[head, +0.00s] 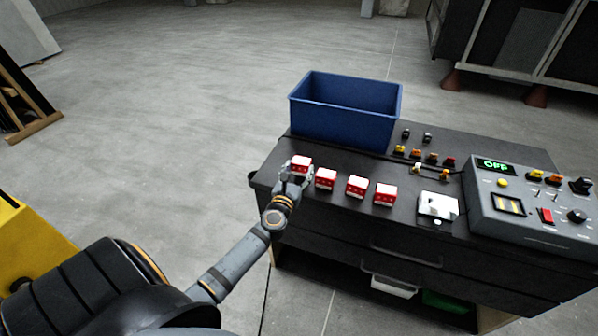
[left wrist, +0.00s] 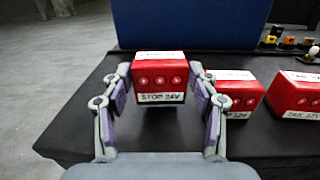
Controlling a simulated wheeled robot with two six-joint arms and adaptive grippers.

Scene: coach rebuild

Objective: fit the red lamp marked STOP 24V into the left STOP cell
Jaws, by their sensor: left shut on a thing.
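The red lamp marked STOP 24V (left wrist: 160,80) sits between the fingers of my left gripper (left wrist: 161,98), its label facing the wrist camera. In the head view the same red lamp (head: 301,163) is at the left end of a row of red lamps on the dark bench top. My left gripper (head: 297,172) is shut on it. Whether the lamp touches the bench is hard to tell. The left STOP cell cannot be made out in these views. My right gripper is not in view.
Three other red lamps (head: 326,179) stand to the right in a row. A blue bin (head: 345,110) stands behind. A grey control box (head: 535,215) reading OFF and a white block (head: 438,206) are at the right. Small coloured parts (head: 432,158) lie behind the row.

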